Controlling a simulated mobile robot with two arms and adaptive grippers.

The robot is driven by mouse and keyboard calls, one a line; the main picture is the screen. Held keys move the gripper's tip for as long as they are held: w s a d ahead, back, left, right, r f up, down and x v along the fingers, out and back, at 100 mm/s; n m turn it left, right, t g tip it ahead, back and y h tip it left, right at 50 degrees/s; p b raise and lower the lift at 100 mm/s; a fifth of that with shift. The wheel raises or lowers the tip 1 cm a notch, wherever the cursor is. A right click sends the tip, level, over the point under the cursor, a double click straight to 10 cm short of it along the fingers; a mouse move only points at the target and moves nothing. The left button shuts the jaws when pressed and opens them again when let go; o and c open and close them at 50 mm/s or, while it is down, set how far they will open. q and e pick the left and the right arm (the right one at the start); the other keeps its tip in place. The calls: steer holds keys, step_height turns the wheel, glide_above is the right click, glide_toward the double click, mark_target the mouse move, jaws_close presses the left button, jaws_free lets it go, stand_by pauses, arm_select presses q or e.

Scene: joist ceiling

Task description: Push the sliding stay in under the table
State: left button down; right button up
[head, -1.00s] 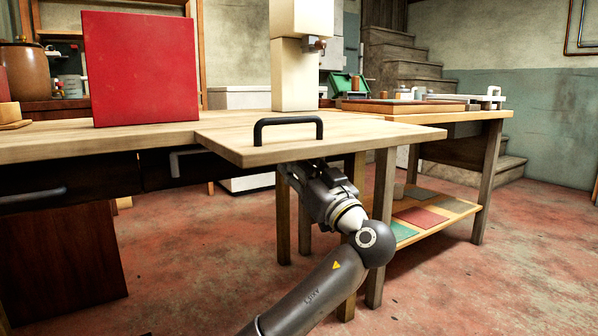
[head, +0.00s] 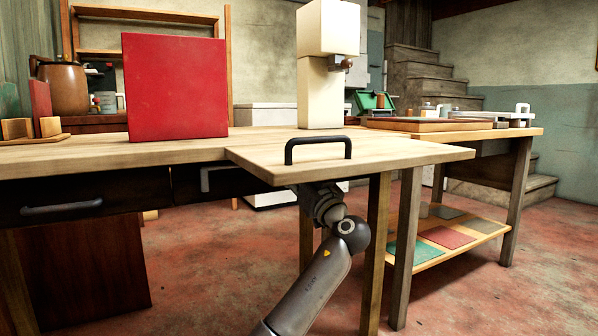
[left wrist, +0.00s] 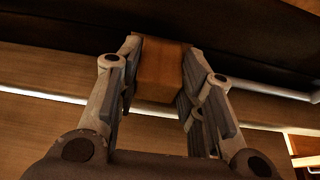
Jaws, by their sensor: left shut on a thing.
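The wooden table (head: 110,152) has a flap (head: 400,158) at its right front with a black handle (head: 318,148) on top; the flap lies level with the tabletop. My left gripper (left wrist: 162,85) is under the flap, its fingers hidden in the head view, where only the wrist (head: 325,203) shows below the edge. In the left wrist view the fingers are shut on the end of an orange-brown wooden bar, the sliding stay (left wrist: 160,72). The stay's far part is hidden in the dark under the table. My right gripper is not in view.
A red panel (head: 175,88) and a cream machine (head: 322,95) stand on the table. Dark drawers (head: 60,205) hang below its left part. Table legs (head: 377,250) stand just right of my arm. A pale rod (left wrist: 40,92) crosses the wrist view.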

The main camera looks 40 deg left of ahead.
arm_select(q)
steer(key=shift+a+r, duration=0.15)
steer(key=c, duration=1)
jaws_free()
steer(key=shift+a, duration=0.1)
steer(key=shift+o, duration=0.2)
steer(key=shift+f, duration=0.2)
steer(key=v, duration=1.2)
